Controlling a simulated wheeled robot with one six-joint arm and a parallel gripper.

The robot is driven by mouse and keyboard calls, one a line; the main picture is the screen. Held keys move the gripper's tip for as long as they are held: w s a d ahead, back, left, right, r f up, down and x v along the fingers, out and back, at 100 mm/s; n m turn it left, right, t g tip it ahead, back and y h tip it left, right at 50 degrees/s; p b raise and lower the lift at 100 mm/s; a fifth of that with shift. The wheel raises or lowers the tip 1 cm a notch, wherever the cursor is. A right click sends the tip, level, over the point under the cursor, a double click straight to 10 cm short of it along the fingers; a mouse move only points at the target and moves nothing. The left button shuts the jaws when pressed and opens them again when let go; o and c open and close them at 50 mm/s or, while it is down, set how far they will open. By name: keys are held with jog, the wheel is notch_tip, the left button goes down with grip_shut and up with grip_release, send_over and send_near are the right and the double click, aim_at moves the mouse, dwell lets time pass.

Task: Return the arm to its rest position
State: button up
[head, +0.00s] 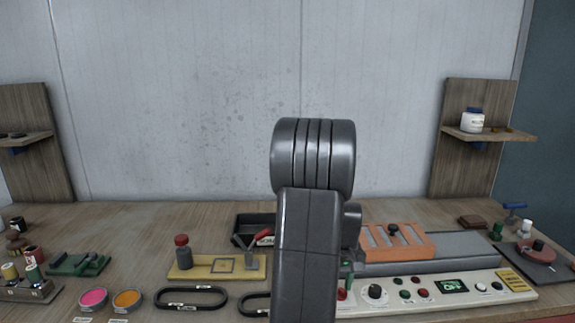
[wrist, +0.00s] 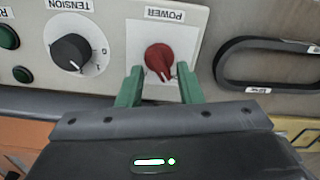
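My arm (head: 310,250) rises in the middle of the head view and hides part of the bench behind it. My gripper (wrist: 158,88) shows in the wrist view with its two green fingers apart and nothing between them. The fingertips are just below the red POWER knob (wrist: 160,58) on the machine's front panel, one on each side of it. Whether they touch the panel cannot be told. In the head view the gripper is mostly hidden behind the arm.
The machine's control panel (head: 520,291) has a lit green ON display (head: 452,287). A TENSION knob (wrist: 72,52) is beside POWER. The space above is clear.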

jog(key=m, duration=0.5)
jog(key=shift+d, duration=0.25)
jog(key=m, duration=0.4)
jog(key=shift+d+p, duration=0.15)
jog(key=shift+p, duration=0.15)
jog(key=shift+r, duration=1.1)
